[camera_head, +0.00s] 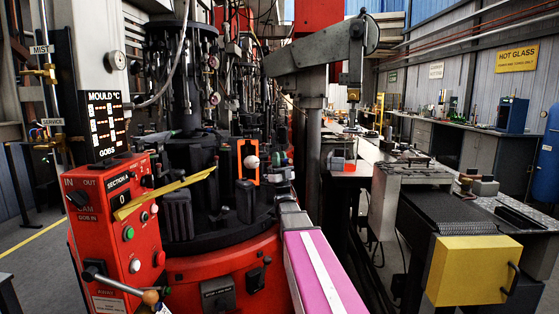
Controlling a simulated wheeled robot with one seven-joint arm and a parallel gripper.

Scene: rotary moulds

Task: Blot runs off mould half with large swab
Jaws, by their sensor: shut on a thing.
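My arm reaches in from the bottom right, with a pink and white link. My gripper (276,174) is small and partly hidden at its end, over the black rotary table. It appears shut on the handle of the large swab, whose pale round head (251,161) points left. The head lies in front of a dark mould half (243,150) edged in bright orange, which stands upright on the table. I cannot tell whether the head touches the mould's face. Any runs on it are too small to see.
A red control box (122,225) with knobs and a yellow bar (165,193) stand at the left. Dark mould blocks (245,201) surround the rotary table (215,237). A grey overhead arm (310,55) crosses above. A yellow box (472,270) stands at the right.

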